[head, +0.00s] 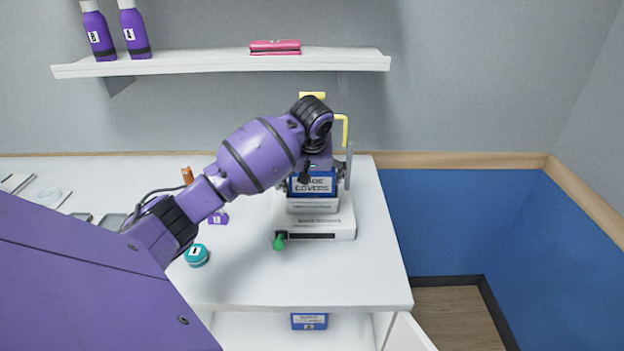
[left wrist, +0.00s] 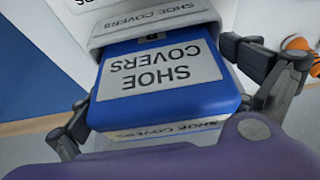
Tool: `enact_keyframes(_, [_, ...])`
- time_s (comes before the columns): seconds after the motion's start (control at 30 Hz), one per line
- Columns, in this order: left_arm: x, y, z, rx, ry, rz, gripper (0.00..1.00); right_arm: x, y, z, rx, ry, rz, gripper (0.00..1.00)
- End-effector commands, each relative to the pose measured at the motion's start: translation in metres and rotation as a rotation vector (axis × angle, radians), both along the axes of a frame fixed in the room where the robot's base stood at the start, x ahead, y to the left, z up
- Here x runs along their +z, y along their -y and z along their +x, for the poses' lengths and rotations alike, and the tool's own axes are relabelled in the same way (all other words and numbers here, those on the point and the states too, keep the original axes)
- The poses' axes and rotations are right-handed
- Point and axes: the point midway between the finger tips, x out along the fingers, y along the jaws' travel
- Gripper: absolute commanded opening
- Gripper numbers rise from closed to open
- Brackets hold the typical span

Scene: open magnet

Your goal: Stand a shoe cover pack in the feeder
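A blue shoe cover pack (head: 313,183) with a white label stands upright in the white feeder (head: 330,222) on the table. In the left wrist view the pack (left wrist: 165,72) appears upside down, its lower end inside the light feeder frame (left wrist: 150,22). My left gripper (head: 313,186) is at the pack's upper end. In the left wrist view its fingers (left wrist: 160,85) lie along both sides and appear to touch the pack. My arm hides part of the feeder behind it. My right gripper is not in view. Another blue pack (head: 309,321) lies on the lower shelf.
A green knob (head: 279,242) sticks out at the feeder's front left. A teal round tin (head: 196,255), a small purple item (head: 218,218) and an orange item (head: 187,175) stand left of it. A wall shelf (head: 200,64) holds purple bottles. The table's front right is clear.

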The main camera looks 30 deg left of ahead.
Motion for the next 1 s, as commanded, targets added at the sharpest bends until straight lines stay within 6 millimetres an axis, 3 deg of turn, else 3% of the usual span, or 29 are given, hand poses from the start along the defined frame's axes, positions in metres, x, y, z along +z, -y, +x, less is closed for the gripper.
enact_keyframes(0.37, [0.005,0.001,-0.002,-0.001,-0.001,0.000,1.00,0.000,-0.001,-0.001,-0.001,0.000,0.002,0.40])
enact_keyframes(0.8, [0.084,0.018,-0.029,-0.002,0.003,0.000,1.00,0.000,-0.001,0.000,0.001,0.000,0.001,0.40])
enact_keyframes(1.0, [0.106,0.023,-0.038,-0.001,0.000,0.000,1.00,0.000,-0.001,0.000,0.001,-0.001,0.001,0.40])
